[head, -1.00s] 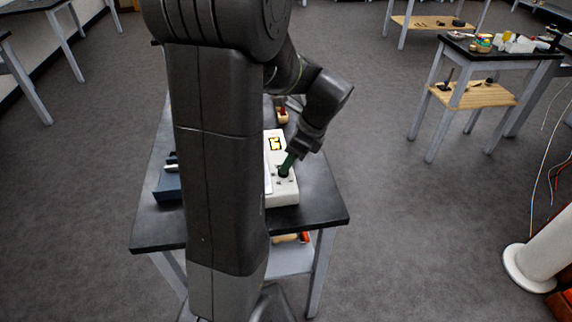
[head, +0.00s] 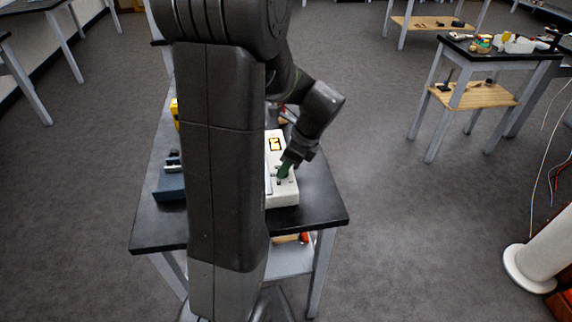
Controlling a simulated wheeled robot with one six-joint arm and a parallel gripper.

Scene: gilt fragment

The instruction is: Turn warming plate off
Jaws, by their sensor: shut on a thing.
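The warming plate appears to be the white box (head: 283,192) on the dark table, partly hidden behind my arm column. Its top has a small lit yellow-orange panel (head: 275,144) and small dark controls toward the front. My gripper (head: 284,170) reaches down from the upper right, with its green fingers at the controls on the box top. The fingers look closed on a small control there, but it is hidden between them. I cannot tell the control's position.
The dark table (head: 318,205) carries a blue box (head: 170,187) left of my arm and a yellow thing (head: 174,110) farther back. Its right front corner is bare. A side table (head: 505,53) with small items stands at the upper right. Grey floor lies open between them.

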